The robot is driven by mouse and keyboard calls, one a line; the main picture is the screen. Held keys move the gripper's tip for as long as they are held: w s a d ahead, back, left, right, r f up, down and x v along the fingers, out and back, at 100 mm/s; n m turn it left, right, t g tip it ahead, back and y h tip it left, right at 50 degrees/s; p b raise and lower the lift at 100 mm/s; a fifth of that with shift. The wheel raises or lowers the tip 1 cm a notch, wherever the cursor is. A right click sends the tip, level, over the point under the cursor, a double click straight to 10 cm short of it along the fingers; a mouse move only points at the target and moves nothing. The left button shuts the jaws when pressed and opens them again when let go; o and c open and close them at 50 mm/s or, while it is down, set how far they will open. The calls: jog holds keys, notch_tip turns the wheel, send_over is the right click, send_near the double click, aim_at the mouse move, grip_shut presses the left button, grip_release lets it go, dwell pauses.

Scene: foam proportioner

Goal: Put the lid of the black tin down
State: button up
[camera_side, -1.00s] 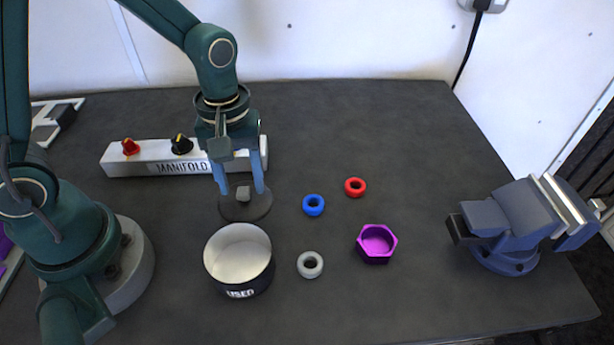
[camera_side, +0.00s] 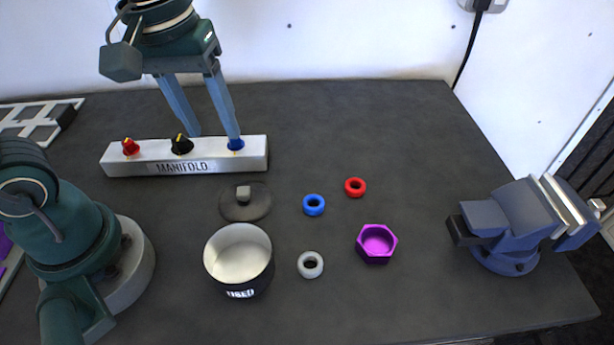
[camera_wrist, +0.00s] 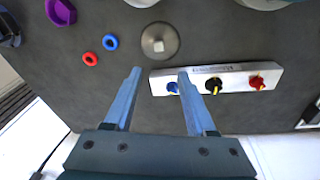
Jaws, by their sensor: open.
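The lid (camera_side: 246,203) is a dark round disc with a small grey knob, lying flat on the table behind the black tin. It also shows in the wrist view (camera_wrist: 160,42). The black tin (camera_side: 239,260), marked USED, stands open with a pale, empty-looking inside. My gripper (camera_side: 216,138) is open and empty, raised over the manifold, apart from the lid. Its two blue fingers also show spread in the wrist view (camera_wrist: 159,74).
The white manifold (camera_side: 212,165) carries red, black and blue knobs. Blue (camera_side: 313,205), red (camera_side: 355,187) and grey (camera_side: 310,265) rings and a purple hexagonal cup (camera_side: 376,244) lie right of the tin. A vise (camera_side: 515,225) stands at the right. The table's back right is clear.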

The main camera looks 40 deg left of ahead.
jog(key=shift+s+a+r+m+t, duration=0.1)
jog(key=shift+s+a+m+t, duration=0.1)
jog(key=shift+s+m+t, duration=1)
jog(key=shift+s+a+m+t, duration=0.2)
jog(key=shift+s+m+t, duration=0.5)
jog(key=shift+s+m, duration=0.9)
